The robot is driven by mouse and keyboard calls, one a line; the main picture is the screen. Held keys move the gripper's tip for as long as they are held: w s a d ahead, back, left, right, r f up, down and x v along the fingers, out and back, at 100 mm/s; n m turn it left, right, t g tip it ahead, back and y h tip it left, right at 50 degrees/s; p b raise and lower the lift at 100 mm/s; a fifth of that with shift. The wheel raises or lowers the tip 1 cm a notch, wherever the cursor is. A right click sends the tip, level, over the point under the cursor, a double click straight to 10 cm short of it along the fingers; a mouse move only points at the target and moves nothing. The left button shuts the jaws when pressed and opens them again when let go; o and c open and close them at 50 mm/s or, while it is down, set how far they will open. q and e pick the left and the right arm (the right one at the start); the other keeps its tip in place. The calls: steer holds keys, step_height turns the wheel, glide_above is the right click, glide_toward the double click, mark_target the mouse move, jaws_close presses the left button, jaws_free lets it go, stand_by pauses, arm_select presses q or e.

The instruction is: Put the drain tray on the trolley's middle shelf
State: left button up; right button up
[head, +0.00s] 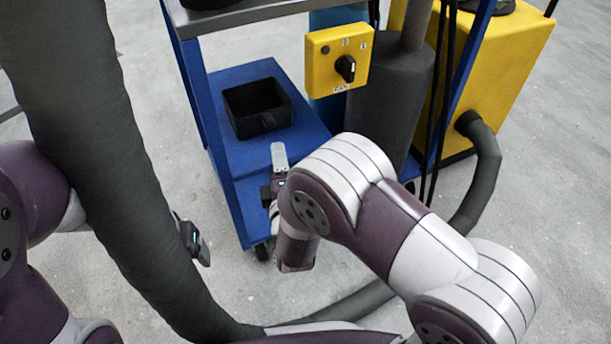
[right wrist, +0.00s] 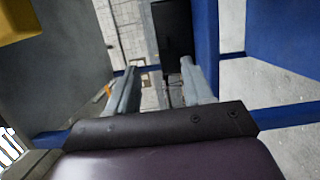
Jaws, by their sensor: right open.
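The black drain tray (head: 240,98), an open square box, sits upright on a blue shelf (head: 300,150) of the trolley, below its grey top. My right gripper (head: 279,158) is just in front of that shelf, nearer to me than the tray and apart from it. In the right wrist view its two grey fingers (right wrist: 158,75) are spread with nothing between them. A dark upright thing (right wrist: 172,30) shows beyond them; I cannot tell whether it is the tray. My left gripper (head: 197,242) hangs low at the left, partly hidden behind a thick grey hose, its jaws unclear.
A yellow switch box (head: 325,70) with a black knob is on the trolley's right side. A grey cylinder (head: 390,105) and a yellow machine (head: 510,60) stand to its right. The thick grey hose (head: 100,140) crosses the left foreground. Bare floor (head: 130,25) lies left of the trolley.

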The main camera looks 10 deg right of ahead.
steer(key=s+d+f+m+g, duration=0.3)
steer(key=d+m+g, duration=0.6)
steer(key=m, duration=0.1)
steer(key=s+d+m+g, duration=0.3)
steer(key=s+d+m, duration=0.1)
steer(key=s, duration=0.3)
steer(key=s+d+r+m+g+h, duration=0.1)
steer(key=s+d+m+g, duration=0.3)
steer(key=s, duration=0.4)
steer(key=shift+s+d+g, duration=0.25)
steer(key=shift+g, duration=0.05)
